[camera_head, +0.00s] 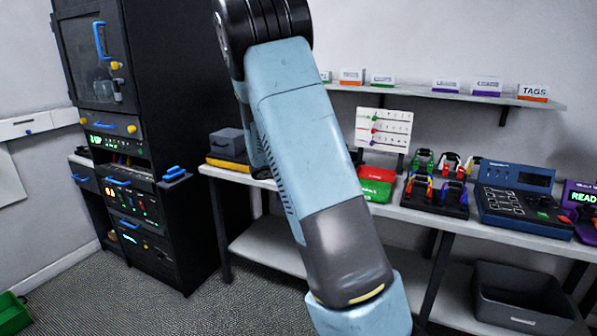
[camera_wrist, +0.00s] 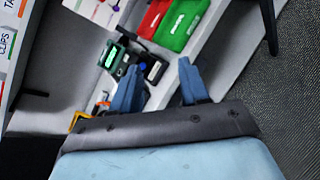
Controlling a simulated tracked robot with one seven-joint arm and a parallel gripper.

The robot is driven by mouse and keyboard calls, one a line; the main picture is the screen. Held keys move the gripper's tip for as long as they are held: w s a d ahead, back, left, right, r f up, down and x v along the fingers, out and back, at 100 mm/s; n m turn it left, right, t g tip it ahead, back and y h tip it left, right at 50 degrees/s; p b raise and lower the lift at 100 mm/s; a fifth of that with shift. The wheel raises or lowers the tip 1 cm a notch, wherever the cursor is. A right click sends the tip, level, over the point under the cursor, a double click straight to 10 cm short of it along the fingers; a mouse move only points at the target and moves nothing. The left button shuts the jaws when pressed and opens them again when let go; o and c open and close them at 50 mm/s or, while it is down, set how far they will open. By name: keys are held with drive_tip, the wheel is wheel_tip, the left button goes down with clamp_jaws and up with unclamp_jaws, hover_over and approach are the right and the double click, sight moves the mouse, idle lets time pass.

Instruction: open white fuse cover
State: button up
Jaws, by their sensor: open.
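I cannot pick out a white fuse cover with certainty in either view. A white wall-mounted box or strip (camera_head: 28,124) with a small dark mark shows at the far left of the head view, but I cannot tell if it is the cover. My gripper (camera_wrist: 160,68) shows in the wrist view with its two blue fingers apart and nothing between them. It points towards a white bench surface. In the head view only my arm shows, reaching down past the bottom edge, so the gripper is out of that view.
A black cabinet (camera_head: 160,130) with blue handles stands left. The white bench (camera_head: 415,217) bears red and green boxes (camera_head: 376,184), a rack with coloured clips (camera_head: 436,195) and a blue panel (camera_head: 515,205). A dark device (camera_wrist: 119,60) lies beyond my fingers. A dark bin (camera_head: 520,300) is below.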

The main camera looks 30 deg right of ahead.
drive_tip(key=w+a+f+n+t, duration=0.2)
drive_tip(key=w+f+n+t, duration=0.2)
drive_tip(key=w+f+n, duration=0.3)
drive_tip(key=w+a+f+n+t, duration=0.1)
drive_tip(key=w+f+n+t, duration=0.35)
drive_tip(key=w, duration=0.35)
drive_tip(key=shift+n+g+h, duration=0.35)
drive_tip(key=shift+g+h, duration=0.05)
drive_tip(key=shift+g, duration=0.05)
drive_tip(key=x, duration=1.3)
drive_tip(key=shift+w+r, duration=0.25)
drive_tip(key=shift+w, duration=0.15)
clamp_jaws()
drive_tip(key=shift+a+f, duration=0.1)
drive_tip(key=shift+a, duration=0.1)
